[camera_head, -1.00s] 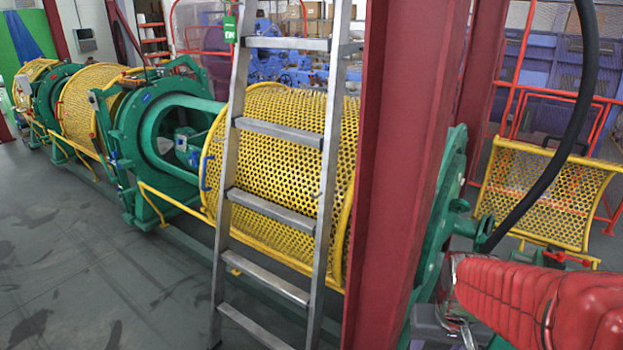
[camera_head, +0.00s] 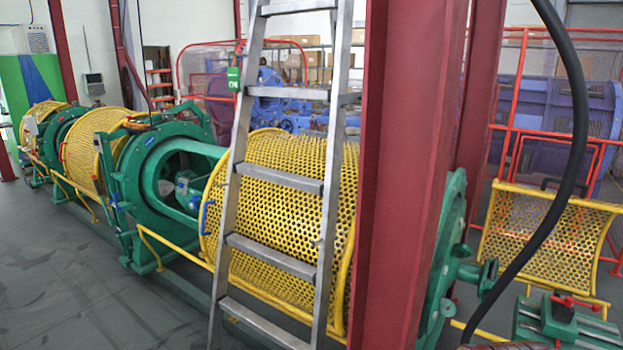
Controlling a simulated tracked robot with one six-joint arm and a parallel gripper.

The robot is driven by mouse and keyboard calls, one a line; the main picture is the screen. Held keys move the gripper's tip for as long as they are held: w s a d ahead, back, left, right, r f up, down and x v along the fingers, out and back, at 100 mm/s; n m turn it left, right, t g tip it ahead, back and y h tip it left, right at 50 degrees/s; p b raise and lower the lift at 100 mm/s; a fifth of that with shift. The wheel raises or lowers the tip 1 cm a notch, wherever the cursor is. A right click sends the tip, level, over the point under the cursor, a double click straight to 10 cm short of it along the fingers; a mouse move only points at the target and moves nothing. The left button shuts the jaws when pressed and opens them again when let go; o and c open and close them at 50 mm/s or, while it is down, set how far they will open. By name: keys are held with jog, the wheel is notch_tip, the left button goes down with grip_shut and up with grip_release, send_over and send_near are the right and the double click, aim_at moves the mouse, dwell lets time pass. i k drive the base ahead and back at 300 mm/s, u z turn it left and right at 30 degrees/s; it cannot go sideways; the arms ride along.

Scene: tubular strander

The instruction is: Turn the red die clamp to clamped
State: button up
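A small red lever (camera_head: 576,303), which looks like the red die clamp, sits on a dark block on a green machine part (camera_head: 585,330) at the lower right. It lies about level, with its bar running left to right. Whether it is clamped cannot be told at this size. My gripper does not show in this view.
A dark red column (camera_head: 405,170) and an aluminium ladder (camera_head: 278,180) stand in front of the yellow mesh guard (camera_head: 265,230). A black hose (camera_head: 575,130) curves down at the right. Grey floor (camera_head: 60,290) is clear at the lower left.

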aim_at(568, 302)
jog(key=z, duration=1.35)
jog(key=i, duration=2.2)
jog(key=z, duration=0.4)
